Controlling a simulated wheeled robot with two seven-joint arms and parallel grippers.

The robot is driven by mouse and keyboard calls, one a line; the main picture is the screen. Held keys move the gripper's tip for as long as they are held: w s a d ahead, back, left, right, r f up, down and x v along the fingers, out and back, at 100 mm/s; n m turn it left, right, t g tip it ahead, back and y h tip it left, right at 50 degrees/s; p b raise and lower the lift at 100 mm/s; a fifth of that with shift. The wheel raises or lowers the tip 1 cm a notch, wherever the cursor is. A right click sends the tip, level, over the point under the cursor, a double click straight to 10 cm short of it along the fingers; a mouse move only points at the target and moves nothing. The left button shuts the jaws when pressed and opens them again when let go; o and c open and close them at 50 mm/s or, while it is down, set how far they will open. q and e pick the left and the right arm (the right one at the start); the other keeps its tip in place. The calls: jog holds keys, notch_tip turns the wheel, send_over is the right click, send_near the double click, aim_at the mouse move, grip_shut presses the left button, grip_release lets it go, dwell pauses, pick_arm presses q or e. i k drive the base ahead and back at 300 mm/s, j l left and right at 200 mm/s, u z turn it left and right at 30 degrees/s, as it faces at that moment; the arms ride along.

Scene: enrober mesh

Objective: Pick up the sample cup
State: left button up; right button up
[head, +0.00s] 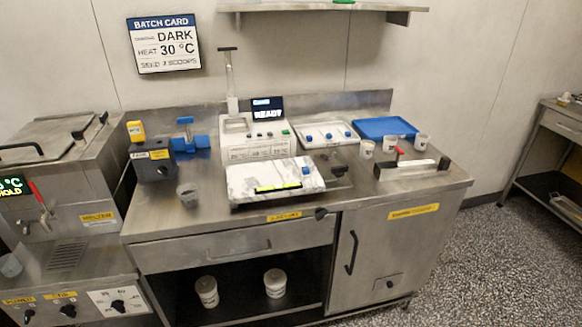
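Neither of my grippers is in view. Several cups show in the head view, and I cannot tell for certain which is the sample cup. A small grey, see-through-looking cup (187,196) stands upright near the front left of the steel counter (215,222). Small white cups stand at the back right: one (367,149) at the left, one (390,144) in the middle and one (421,142) at the right, by the blue tray. Another grey cup (10,266) is partly cut off at the left picture edge, low by the melter. Nothing visible touches the cups.
A marble-topped device (275,178) fills the counter's middle, with a white machine showing READY (254,138) behind it. A blue tray (386,127), a white tray (325,134) and a red-handled fixture (410,168) are to the right. Two tubs (207,291) (275,283) stand on the lower shelf.

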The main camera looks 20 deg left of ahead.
aim_at(189, 196)
jog(key=u, duration=1.45)
